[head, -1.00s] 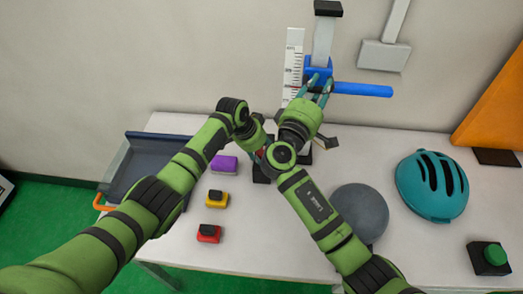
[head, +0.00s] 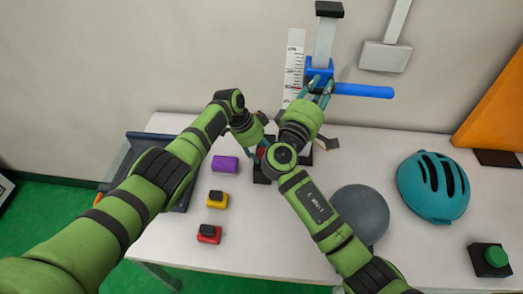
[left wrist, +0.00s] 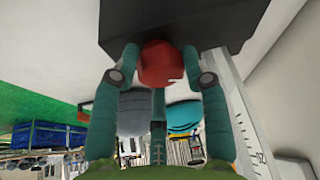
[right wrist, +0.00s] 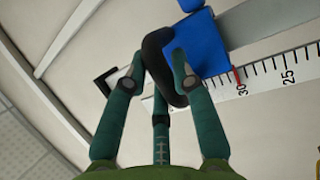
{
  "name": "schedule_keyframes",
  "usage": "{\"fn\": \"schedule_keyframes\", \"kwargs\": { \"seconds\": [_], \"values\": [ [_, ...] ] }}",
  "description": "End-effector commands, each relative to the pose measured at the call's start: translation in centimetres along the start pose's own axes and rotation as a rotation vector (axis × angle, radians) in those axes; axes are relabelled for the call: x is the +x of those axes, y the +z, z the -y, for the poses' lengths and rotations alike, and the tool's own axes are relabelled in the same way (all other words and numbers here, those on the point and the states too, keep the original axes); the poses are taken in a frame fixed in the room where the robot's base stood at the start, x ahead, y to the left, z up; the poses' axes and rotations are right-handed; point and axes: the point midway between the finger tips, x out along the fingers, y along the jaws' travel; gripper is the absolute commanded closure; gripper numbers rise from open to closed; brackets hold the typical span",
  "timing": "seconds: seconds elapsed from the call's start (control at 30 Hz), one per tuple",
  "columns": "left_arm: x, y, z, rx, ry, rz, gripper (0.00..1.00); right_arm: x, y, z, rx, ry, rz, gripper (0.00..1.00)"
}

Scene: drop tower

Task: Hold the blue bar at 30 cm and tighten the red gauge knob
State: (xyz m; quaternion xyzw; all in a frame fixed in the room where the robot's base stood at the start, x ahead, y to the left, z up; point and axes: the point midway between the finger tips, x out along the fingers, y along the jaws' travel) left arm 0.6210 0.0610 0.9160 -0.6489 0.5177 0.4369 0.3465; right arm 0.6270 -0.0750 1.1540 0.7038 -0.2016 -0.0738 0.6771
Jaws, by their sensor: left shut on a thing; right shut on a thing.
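The blue bar (head: 362,90) sticks out to the right from a blue block (head: 318,70) on an upright grey post. My right gripper (head: 321,88) is shut on a black grip (right wrist: 158,62) beside the blue block in the right wrist view (right wrist: 203,42). A white scale (right wrist: 275,70) runs past the block, with a red mark (right wrist: 237,74) at the 30. The red gauge knob (left wrist: 160,64) sits under a dark block (left wrist: 190,25), between the fingers of my left gripper (left wrist: 155,62), which is shut on it. In the head view the knob (head: 260,154) is mostly hidden.
Purple (head: 225,164), yellow (head: 217,200) and red (head: 209,233) blocks lie left of centre on the table. A dark tray (head: 150,142) stands behind my left arm. A grey disc (head: 361,212), a teal helmet (head: 432,188) and a green button box (head: 489,258) are on the right.

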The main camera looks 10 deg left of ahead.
Motion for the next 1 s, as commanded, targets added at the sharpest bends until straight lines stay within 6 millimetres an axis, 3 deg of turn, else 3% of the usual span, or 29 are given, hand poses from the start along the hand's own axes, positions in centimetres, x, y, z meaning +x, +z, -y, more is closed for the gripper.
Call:
{"fn": "schedule_keyframes", "kwargs": {
  "seconds": [0.03, 0.23, 0.27, 0.3, 0.33, 0.73, 1.0],
  "values": [
    [-0.2, -0.9, 0.2, 0.007, -0.01, -0.018, 0.88, -0.1, -0.3, -0.3, 0.008, 0.003, -0.007, 1.0],
    [-0.2, -1.0, 0.2, 0.007, -0.01, -0.02, 0.88, -0.1, -0.3, -0.3, 0.008, 0.003, -0.007, 1.0],
    [-0.2, -1.0, 0.2, 0.007, -0.009, -0.02, 0.51, -0.1, -0.3, -0.3, 0.008, 0.003, -0.008, 1.0],
    [-0.3, -1.0, 0.1, 0.007, -0.009, -0.02, 0.35, -0.1, -0.3, -0.3, 0.008, 0.003, -0.008, 1.0],
    [-0.2, -1.0, 0.1, 0.007, -0.009, -0.02, 0.32, -0.1, -0.3, -0.3, 0.008, 0.003, -0.008, 1.0],
    [-0.4, -0.4, 0.1, 0.001, -0.005, -0.01, 0.32, 0.0, -0.2, -0.3, 0.007, 0.004, -0.006, 1.0],
    [-3.2, -0.4, 0.1, 0.004, -0.009, -0.009, 0.32, 0.0, -0.2, -0.3, 0.007, 0.004, -0.005, 1.0]
  ]
}}
